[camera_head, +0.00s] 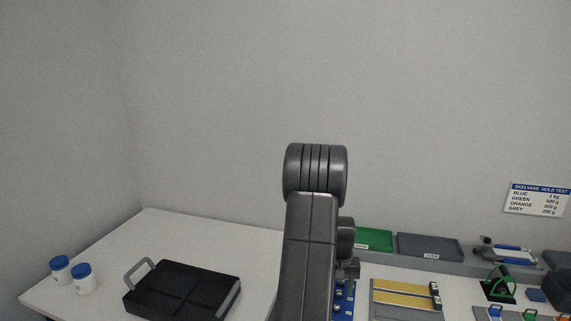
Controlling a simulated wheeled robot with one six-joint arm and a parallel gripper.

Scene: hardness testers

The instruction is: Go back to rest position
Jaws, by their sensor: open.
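My dark grey arm rises upright in the middle of the head view, with its elbow bent at the top. Part of what appears to be my gripper (349,270) shows just right of the arm link, low over a blue board (344,300). The gripper is open. Its fingertips are too small and too hidden by my arm to make out clearly, and I see nothing held in it.
Left on the white table (150,228) are two white jars (60,270) with blue lids and a black tray (185,290) with grey handles. Right are green (373,239) and grey (430,246) bins, a yellow-striped plate (403,295), a green-handled tool (498,285) and a wall sign (536,199).

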